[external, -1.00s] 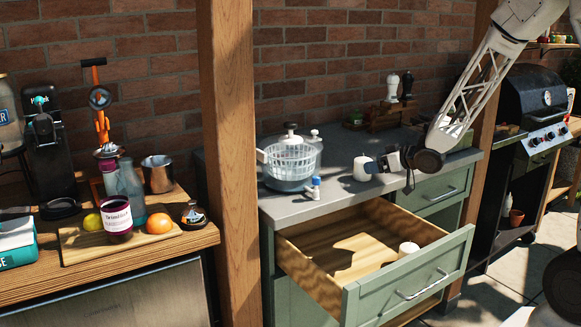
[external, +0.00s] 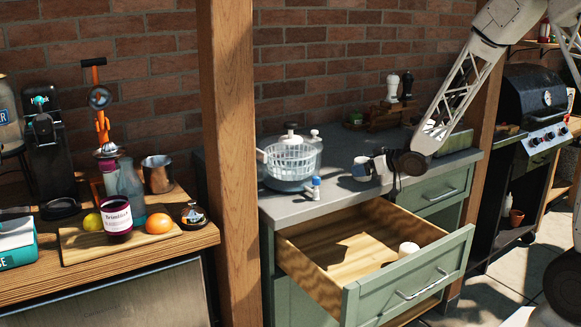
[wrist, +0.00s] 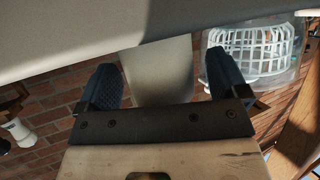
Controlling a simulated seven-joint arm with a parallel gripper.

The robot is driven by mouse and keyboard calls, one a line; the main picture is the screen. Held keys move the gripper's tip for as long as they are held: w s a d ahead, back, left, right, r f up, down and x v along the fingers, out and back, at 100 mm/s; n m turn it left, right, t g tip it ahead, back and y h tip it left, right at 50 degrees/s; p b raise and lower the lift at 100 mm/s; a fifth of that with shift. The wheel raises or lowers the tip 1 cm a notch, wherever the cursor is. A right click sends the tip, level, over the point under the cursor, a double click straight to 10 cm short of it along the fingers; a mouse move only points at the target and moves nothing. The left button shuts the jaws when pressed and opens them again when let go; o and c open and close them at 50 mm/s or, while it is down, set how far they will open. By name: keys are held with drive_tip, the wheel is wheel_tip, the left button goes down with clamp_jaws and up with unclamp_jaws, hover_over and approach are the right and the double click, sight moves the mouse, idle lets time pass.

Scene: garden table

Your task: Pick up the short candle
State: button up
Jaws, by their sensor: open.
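A pale candle (external: 361,172) stands on the grey counter near its front edge, partly in shadow. My gripper (external: 376,165) reaches it from the right, held low and sideways. In the wrist view the candle (wrist: 158,75) stands between the two dark fingers of my open gripper (wrist: 162,82); whether either finger touches it I cannot tell. A second white candle-like cylinder (external: 408,249) is in the open drawer (external: 335,244), near its front right. Which of the two is shorter is not clear.
A salad spinner (external: 290,160) stands left on the counter (external: 335,196), with a small blue-and-white bottle (external: 316,188) in front of it. Pepper mills (external: 400,88) stand at the back. The open drawer juts out below the counter edge.

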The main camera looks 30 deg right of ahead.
drive_tip(key=shift+w+a, duration=0.1)
drive_tip(key=shift+w, duration=0.15)
idle(0.4)
drive_tip(key=c, duration=1.1)
